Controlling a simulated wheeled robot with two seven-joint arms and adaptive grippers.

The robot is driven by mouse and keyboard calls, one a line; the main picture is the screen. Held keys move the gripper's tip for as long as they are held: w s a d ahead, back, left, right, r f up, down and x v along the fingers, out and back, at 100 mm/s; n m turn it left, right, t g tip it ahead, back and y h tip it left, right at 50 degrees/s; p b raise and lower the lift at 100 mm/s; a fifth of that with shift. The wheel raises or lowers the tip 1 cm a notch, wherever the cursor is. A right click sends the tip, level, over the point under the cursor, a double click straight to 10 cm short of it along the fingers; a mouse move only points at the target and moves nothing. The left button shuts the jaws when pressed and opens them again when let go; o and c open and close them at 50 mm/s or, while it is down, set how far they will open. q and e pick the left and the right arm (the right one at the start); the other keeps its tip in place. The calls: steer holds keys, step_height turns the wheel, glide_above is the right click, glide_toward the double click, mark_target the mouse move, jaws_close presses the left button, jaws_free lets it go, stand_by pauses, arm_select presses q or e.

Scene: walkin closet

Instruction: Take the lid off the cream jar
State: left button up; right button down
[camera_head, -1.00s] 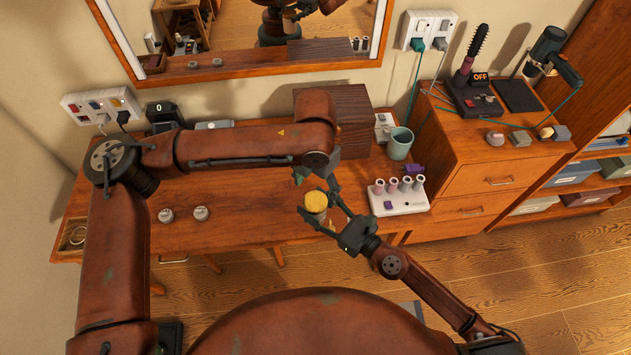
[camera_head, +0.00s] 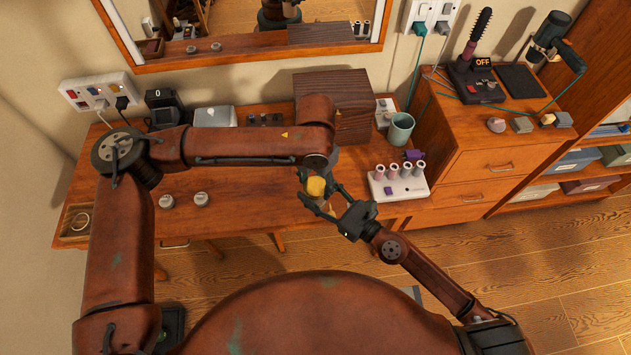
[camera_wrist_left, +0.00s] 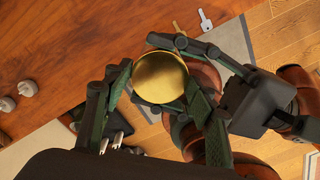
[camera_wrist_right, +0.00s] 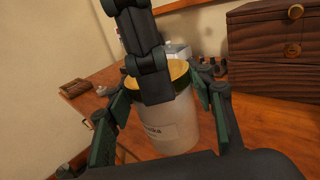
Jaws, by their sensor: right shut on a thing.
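The cream jar (camera_wrist_right: 172,128) is a pale, labelled jar with a gold lid (camera_wrist_left: 160,77). It is held in the air in front of the desk. My right gripper (camera_head: 322,205) is shut on the jar body, with a finger on each side in the right wrist view (camera_wrist_right: 165,125). The lid also shows in the head view (camera_head: 316,187). My left gripper (camera_wrist_left: 155,100) is over the lid, its fingers apart on either side of it, with a gap visible at the left. In the head view the left gripper is mostly hidden behind its arm.
The wooden desk (camera_head: 240,205) lies behind the jar. A white rack with several small bottles (camera_head: 398,185) and a green mug (camera_head: 400,130) stand to the right. A dark wooden box (camera_head: 335,95) stands at the back. Two small grey knobs (camera_head: 183,200) lie at left.

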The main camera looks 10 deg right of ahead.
arm_select(q)
steer(key=c, duration=0.7)
steer(key=shift+o, duration=0.2)
steer(key=shift+n, duration=1.2)
steer(key=shift+w+r+n, duration=0.1)
steer(key=shift+w+n, duration=0.05)
steer(key=shift+n, duration=0.35)
steer(key=o, duration=1.3)
